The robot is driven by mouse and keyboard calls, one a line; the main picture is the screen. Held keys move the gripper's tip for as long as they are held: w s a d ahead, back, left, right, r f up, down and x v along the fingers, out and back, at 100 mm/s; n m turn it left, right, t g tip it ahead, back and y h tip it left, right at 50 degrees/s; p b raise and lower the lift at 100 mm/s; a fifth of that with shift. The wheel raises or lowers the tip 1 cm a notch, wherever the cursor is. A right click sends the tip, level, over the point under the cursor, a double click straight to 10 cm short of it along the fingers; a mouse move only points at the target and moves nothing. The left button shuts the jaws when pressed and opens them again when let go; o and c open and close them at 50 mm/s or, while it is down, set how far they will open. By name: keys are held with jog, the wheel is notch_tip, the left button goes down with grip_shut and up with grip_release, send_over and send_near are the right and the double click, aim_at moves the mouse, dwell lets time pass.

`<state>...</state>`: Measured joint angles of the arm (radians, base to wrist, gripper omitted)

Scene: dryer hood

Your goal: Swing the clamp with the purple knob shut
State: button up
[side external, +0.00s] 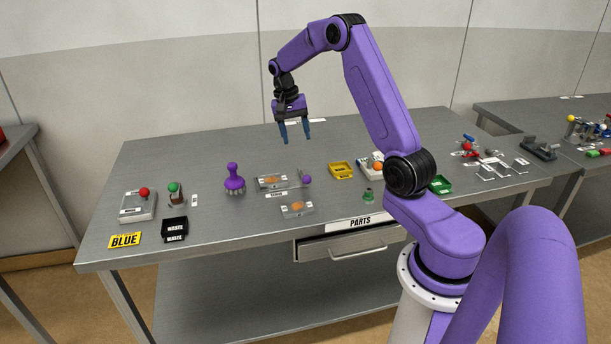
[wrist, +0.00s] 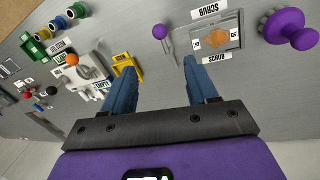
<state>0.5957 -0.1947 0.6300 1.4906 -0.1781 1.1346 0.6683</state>
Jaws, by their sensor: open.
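The clamp's purple ball knob (side external: 307,180) sits low over the bench, just right of a clear plate with an orange-brown patch. In the wrist view the knob (wrist: 160,32) shows at the end of a thin grey lever (wrist: 170,46), beside the plate labelled SCRUB (wrist: 214,37). I cannot tell the lever's exact angle. My gripper (side external: 297,140) is open and empty, pointing down well above the bench, above and behind the knob. In the wrist view the knob lies beyond the fingertips (wrist: 159,66), between their lines, with nothing touching it.
A purple-handled brush (side external: 234,181) stands left of the plate. A second patched plate (side external: 297,206) lies in front. A yellow tray (side external: 341,170), a white box with an orange ball (side external: 371,165) and a small green-topped item (side external: 368,195) are to the right. Bench space behind the plates is clear.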

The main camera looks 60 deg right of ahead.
aim_at(303, 174)
jog(key=f, duration=0.5)
jog(key=s+d+f, duration=0.1)
jog(key=f, duration=0.4)
jog(key=s+f, duration=0.1)
jog(key=f, duration=0.4)
jog(key=shift+s+d, duration=0.25)
jog(key=shift+d, duration=0.05)
grip_shut()
